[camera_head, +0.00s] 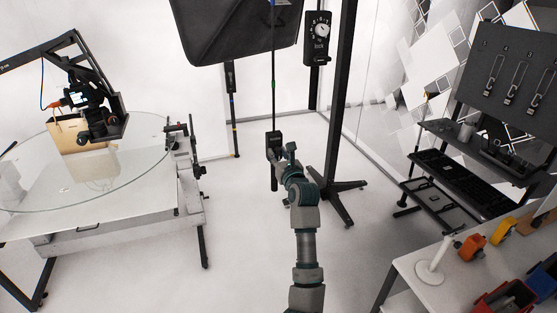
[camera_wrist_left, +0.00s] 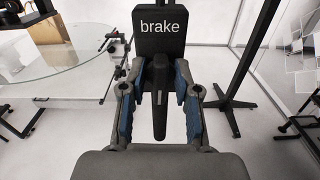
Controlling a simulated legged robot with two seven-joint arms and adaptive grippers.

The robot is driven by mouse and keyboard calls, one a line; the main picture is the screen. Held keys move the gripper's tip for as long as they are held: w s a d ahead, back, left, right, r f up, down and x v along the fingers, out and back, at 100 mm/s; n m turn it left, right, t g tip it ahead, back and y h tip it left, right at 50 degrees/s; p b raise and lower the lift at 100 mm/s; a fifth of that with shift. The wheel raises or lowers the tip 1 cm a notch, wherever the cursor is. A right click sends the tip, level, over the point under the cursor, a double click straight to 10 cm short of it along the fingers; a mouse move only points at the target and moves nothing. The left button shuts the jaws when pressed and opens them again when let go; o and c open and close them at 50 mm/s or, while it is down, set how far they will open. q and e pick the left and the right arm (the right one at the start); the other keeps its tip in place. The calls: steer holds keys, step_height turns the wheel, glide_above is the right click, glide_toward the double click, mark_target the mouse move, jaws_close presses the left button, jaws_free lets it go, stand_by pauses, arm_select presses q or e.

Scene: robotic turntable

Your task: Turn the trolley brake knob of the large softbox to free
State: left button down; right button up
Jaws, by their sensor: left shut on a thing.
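The brake knob (camera_wrist_left: 159,105) is a black handle hanging straight down in the wrist view, with a short pale line on it. Behind its top is a black plate (camera_wrist_left: 160,28) labelled "brake". My left gripper (camera_wrist_left: 158,78) is shut on the knob, its blue-padded fingers on either side. In the head view, the left gripper (camera_head: 280,155) is at the small black brake box (camera_head: 273,138) on a thin upright pole, and hides the knob. The large black softbox (camera_head: 238,32) is above. No marking for free is readable. My right gripper is in neither view.
A black dial box (camera_head: 319,38) hangs near a dark stand (camera_head: 339,120) with splayed feet, right of the gripper. A glass turntable (camera_head: 125,165) is at left. Shelves and a white bench (camera_head: 430,285) are at right. Floor between is clear.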

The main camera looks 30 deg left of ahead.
arm_select(q)
steer(key=shift+n, duration=0.3)
steer(key=c, duration=1.2)
jaws_free()
steer(key=shift+d, duration=0.1)
steer(key=shift+s+r, duration=0.1)
steer(key=v, duration=1.2)
steer(key=shift+d, duration=0.15)
